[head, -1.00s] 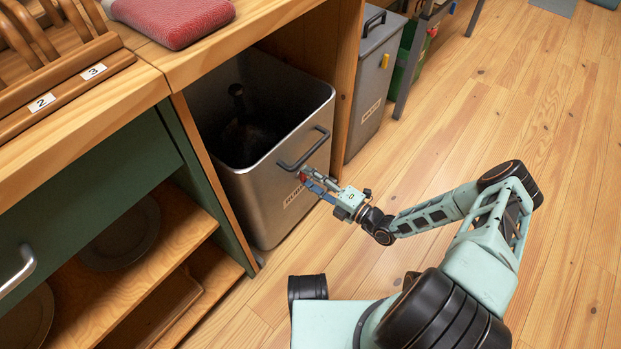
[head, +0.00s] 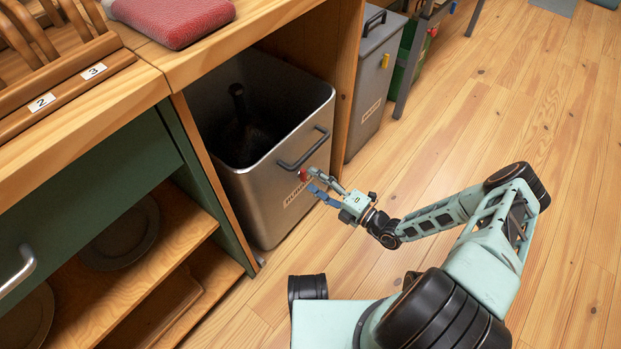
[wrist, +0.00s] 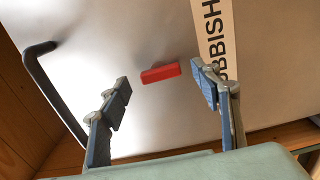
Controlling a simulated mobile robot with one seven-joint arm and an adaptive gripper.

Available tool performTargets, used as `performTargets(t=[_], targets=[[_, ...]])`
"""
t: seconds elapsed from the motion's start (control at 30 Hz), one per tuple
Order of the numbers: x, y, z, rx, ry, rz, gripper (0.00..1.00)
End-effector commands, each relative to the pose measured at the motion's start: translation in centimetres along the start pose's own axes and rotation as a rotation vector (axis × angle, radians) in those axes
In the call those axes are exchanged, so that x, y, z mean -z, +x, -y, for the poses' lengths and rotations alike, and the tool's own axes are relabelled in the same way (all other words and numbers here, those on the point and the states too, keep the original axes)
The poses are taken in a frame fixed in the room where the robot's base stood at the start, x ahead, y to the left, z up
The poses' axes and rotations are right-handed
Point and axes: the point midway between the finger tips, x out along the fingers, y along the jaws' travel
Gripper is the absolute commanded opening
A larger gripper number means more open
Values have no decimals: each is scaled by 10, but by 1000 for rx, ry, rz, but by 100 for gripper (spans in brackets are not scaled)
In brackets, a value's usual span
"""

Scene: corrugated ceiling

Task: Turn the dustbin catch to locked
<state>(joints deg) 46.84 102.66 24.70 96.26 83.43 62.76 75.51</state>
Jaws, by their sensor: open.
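The dustbin (head: 258,195) is a grey metal open-topped bin under the counter, with a dark bar handle (head: 304,149) and a rubbish label (head: 297,194) on its front. The small red catch (head: 303,175) is on that front, below the handle. In the wrist view the catch (wrist: 160,72) is a short red bar, slightly tilted, between the handle and the label. My gripper (head: 318,182) is open in front of the bin. In the wrist view its fingers (wrist: 167,88) are spread on either side of the catch, apart from it. I cannot tell the exact gap to the bin.
A wooden cabinet side (head: 348,85) stands right of the bin. A second grey bin (head: 374,85) with a yellow catch stands beyond it. A green cabinet (head: 85,215) with plates on open shelves is at left. The wooden floor (head: 460,115) at right is clear.

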Motion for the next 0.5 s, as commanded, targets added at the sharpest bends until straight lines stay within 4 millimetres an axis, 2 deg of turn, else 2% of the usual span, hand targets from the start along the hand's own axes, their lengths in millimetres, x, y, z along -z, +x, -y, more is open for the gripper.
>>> performTargets(t=[0.1, 0.23, 0.33, 0.5], targets=[[-1, -23, 0, 1, 0, 3, 58], [-1, -42, 0, -1, 0, 2, 58], [0, -51, 0, 0, 1, 0, 58], [0, -56, -1, -2, 0, -1, 58]])
